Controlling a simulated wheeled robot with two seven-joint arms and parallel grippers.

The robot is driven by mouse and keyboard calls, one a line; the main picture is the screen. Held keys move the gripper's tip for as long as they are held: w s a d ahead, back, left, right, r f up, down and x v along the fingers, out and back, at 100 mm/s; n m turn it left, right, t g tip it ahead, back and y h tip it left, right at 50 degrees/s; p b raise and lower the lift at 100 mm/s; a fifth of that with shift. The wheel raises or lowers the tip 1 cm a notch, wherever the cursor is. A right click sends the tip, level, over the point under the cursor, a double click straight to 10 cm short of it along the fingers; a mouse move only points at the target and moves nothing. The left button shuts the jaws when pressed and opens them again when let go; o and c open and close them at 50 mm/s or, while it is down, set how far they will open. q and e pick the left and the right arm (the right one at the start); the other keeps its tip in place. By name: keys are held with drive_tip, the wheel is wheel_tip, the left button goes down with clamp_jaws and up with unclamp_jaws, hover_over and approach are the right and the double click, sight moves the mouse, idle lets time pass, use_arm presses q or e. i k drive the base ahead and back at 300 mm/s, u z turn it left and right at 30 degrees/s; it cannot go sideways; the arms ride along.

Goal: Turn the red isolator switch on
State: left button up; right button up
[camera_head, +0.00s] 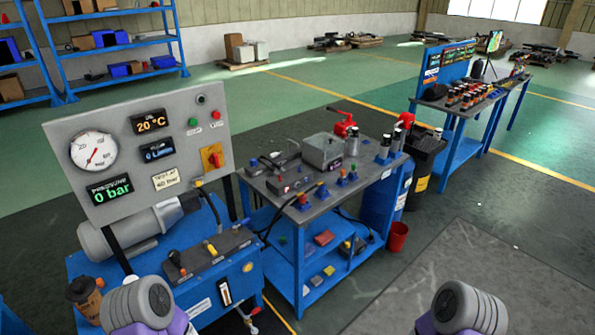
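The red isolator switch (213,158) sits on a yellow plate at the lower right of the grey control panel (70,196), in the left of the head view. Its red handle looks roughly upright, but it is too small to read any on/off marks. A round pressure gauge (93,151) and lit displays share the panel; one display (110,190) reads 0 bar. Neither gripper shows in view. Only rounded grey and purple parts of my arms show at the bottom left and bottom right, well below the panel and apart from it.
The panel stands over a blue pump bench (262,270) with a grey motor cylinder (140,228). A brown cup (84,292) is at its left front. A blue workbench (300,262) with tools and fittings stands to the right, with a red bucket (397,236) beside it. The right foreground floor is clear.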

sight(213, 159)
drive_tip(key=z, duration=0.85)
drive_tip(key=i, duration=0.45)
drive_tip(key=u, duration=0.55)
drive_tip(key=i, duration=1.1)
drive_tip(key=u, duration=0.95)
